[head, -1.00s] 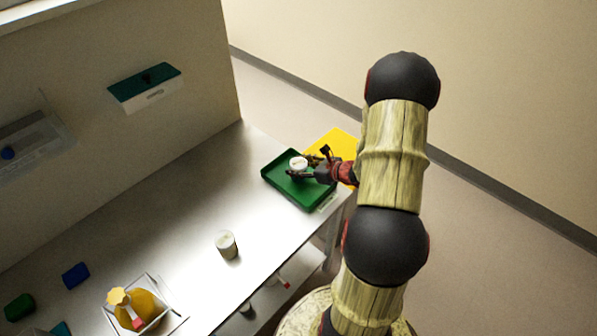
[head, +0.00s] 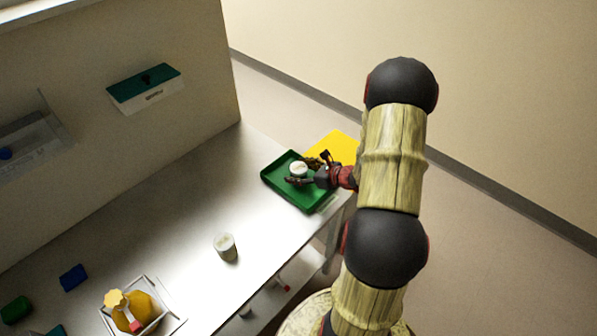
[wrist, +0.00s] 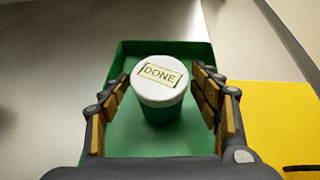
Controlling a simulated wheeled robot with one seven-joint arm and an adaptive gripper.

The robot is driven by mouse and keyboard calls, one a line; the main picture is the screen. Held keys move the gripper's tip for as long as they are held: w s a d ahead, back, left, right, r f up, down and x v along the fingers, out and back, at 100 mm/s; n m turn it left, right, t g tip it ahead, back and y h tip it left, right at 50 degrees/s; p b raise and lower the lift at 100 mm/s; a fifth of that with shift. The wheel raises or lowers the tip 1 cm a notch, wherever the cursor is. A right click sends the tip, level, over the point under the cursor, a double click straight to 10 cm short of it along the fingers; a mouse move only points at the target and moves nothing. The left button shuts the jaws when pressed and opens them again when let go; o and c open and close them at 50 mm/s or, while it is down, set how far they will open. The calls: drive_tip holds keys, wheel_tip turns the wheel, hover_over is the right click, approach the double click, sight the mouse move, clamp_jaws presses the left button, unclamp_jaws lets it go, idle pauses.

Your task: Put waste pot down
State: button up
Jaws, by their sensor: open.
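The waste pot (wrist: 160,88) has a white lid with a label reading "DONE" and a dark green body. It stands upright in the green tray (wrist: 126,143), and its white lid also shows in the head view (head: 298,169). My gripper (wrist: 164,95) is open, with one finger on each side of the pot. In the wrist view a gap shows between the pot and each finger. In the head view my gripper (head: 305,173) reaches in over the tray (head: 313,203) from the right. The pot's base is partly hidden below its lid.
A yellow sheet (head: 338,147) lies beside the tray. A whitish pot (head: 225,247) stands on the metal bench (head: 180,205). A clear bin (head: 160,322) with a yellow bottle, a blue block (head: 73,278) and a green block (head: 16,310) are at the lower left.

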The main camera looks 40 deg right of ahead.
drive_tip(key=shift+r, duration=0.2)
drive_tip(key=p+v, duration=0.4)
drive_tip(key=v, duration=0.8)
drive_tip(key=a+r+n+g+y, duration=0.1)
drive_tip(key=a+r+n+g, duration=0.1)
drive_tip(key=a+r+n, duration=0.45)
drive_tip(key=w+a+r+n+g+y, duration=0.1)
drive_tip(key=a+r+n+g+y, duration=0.2)
drive_tip(key=a, duration=0.7)
drive_tip(key=a+r+n+g, duration=0.1)
drive_tip(key=a+r+n, duration=0.3)
drive_tip(key=a+n, duration=0.35)
drive_tip(key=s+a+r+n+h, duration=0.6)
drive_tip(key=s+a+r+n, duration=0.3)
drive_tip(key=n, duration=0.8)
drive_tip(key=s+v, duration=0.1)
drive_tip(key=v, duration=0.4)
drive_tip(key=shift+f, duration=0.2)
